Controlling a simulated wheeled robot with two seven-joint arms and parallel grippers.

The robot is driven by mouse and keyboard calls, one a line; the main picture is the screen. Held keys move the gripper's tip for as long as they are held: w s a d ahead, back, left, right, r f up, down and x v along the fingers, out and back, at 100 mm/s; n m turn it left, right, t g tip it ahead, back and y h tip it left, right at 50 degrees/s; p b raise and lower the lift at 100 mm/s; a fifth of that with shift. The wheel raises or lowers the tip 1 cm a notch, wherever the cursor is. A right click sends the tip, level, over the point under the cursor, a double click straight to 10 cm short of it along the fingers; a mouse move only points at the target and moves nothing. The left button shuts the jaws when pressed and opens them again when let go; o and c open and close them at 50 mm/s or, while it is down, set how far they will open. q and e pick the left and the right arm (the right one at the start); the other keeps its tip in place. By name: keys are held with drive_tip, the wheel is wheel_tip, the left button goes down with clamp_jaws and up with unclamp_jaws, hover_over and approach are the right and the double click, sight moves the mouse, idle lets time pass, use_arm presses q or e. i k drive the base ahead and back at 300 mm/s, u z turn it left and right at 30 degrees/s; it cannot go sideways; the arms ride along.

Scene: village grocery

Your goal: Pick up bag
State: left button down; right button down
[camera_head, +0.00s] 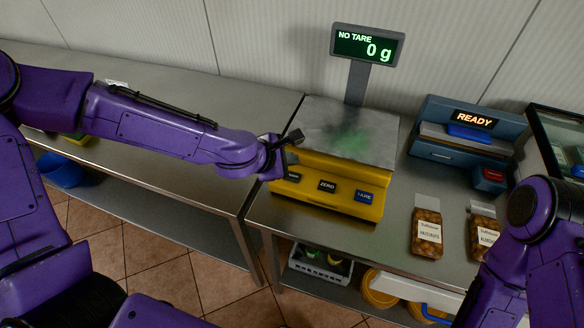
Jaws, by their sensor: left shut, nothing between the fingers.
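Two clear bags of brown nuts lie on the steel counter at the right. The left bag (427,242) has a white label that seems to read hazelnuts. The right bag (484,222) has a label that seems to read almonds, and my right arm partly covers its lower part. My left gripper (297,136) is shut and empty at the left edge of the yellow scale, well left of both bags. My right arm comes in at the lower right, and its gripper is out of view.
The yellow scale (312,190) has a metal plate and a display (367,45) reading 0 g. A blue machine (463,140) showing READY stands right of it. A glass case (562,135) is at the far right. A crate (318,270) sits on the lower shelf.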

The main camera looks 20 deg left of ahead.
sight(484, 230)
drive_tip(key=z, duration=1.15)
